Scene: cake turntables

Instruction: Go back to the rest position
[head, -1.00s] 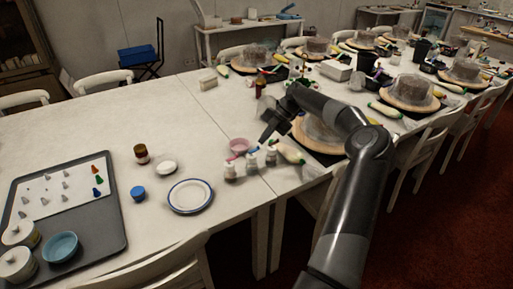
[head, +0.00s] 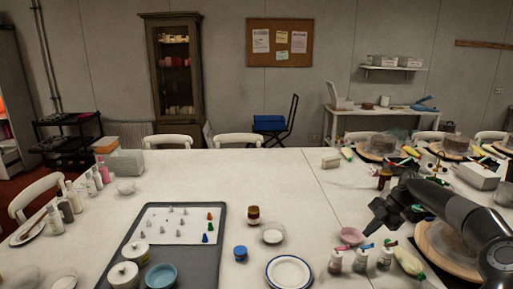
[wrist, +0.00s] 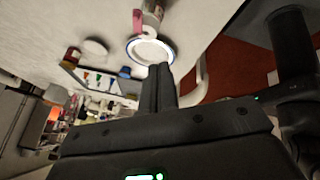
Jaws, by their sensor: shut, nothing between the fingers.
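My gripper (head: 374,222) is at the right in the head view, above the white table (head: 262,178) and near several small bottles (head: 360,260). In the wrist view my gripper (wrist: 161,68) shows its two fingers pressed together with nothing between them. The fingertips look apart from the bottles and the pink bowl (head: 351,236). My arm reaches in from the right edge of the head view.
A grey tray (head: 207,265) with piping nozzles and pots lies at the front middle. A blue-rimmed plate (head: 288,272) lies beside it. Cake turntables (head: 437,250) stand on the right. The table's back middle is clear. Chairs line the edges.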

